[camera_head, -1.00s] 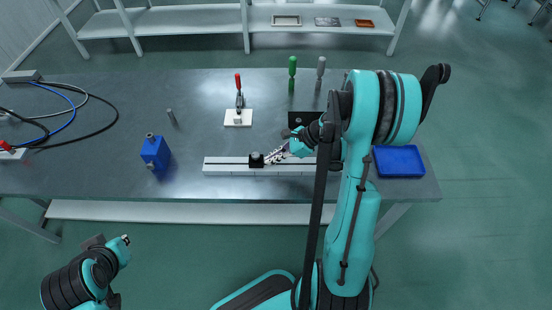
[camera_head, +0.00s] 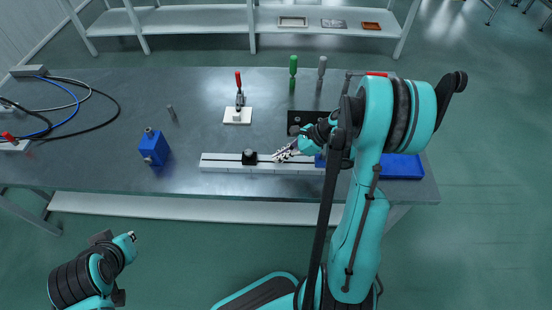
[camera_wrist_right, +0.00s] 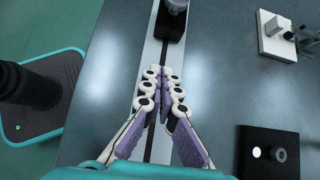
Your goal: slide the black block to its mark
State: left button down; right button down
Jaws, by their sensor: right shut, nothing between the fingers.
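The black block (camera_head: 249,157) sits upright on the pale rail (camera_head: 225,163), left of the rail's middle. In the right wrist view the block (camera_wrist_right: 171,22) sits on the rail beyond my fingertips, with a knob on top. My right gripper (camera_head: 276,157) is shut and empty just right of the block, with a clear gap between them. In the right wrist view its fingertips (camera_wrist_right: 161,72) are together over the rail. I cannot make out the mark. My left arm shows at the lower left, but its gripper fingers do not show.
A red-handled clamp (camera_head: 238,115) stands behind the rail, and a blue block (camera_head: 154,148) stands to its left. A black plate (camera_head: 298,118) lies behind my right gripper. A blue tray (camera_head: 402,167) is at the right, and cables (camera_head: 75,108) lie at the left.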

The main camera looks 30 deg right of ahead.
jog(key=v, duration=0.1)
jog(key=p+v, duration=0.1)
jog(key=v, duration=0.1)
jog(key=p+v, duration=0.1)
jog(key=v, duration=0.1)
jog(key=shift+w+a+r, duration=0.15)
jog(key=shift+r, duration=0.35)
jog(key=v, duration=0.3)
jog(key=shift+s+d+r+p, duration=0.1)
jog(key=shift+s+d+p, duration=0.1)
jog(key=shift+p, duration=0.2)
